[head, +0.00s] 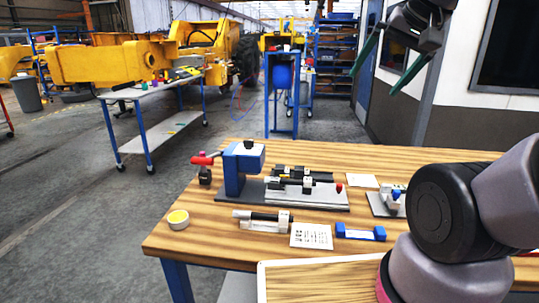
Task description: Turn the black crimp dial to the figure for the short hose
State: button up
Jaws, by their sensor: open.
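A blue press (234,170) stands on a grey base plate (325,200) at the left of the wooden bench. A small black knob (248,145), which looks like the crimp dial, sits on top of it; its figures are too small to read. Black hose-like pieces with pale fittings (290,174) lie on or behind the base plate. Another black piece with pale ends (262,218) lies in front; I cannot tell which is the short hose. A printed card (311,235) lies beside it. My gripper (374,86) is open and empty, high above the bench at upper right, well apart from the press.
A red-handled part (204,160) stands left of the press. A round tin with yellow contents (178,219) is near the bench's left edge. My arm covers the bench's right side.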

dwell(0.9)
jog(key=c, duration=0.9)
jog(key=n+g+h, duration=0.2)
jog(key=n+g, duration=0.5)
jog(key=n, duration=1.3)
send_over(249, 144)
notch_tip(249, 144, down, 12)
jog(key=f, duration=1)
jog(key=shift+w+a, duration=0.1)
jog(key=shift+w, duration=0.25)
grip_shut()
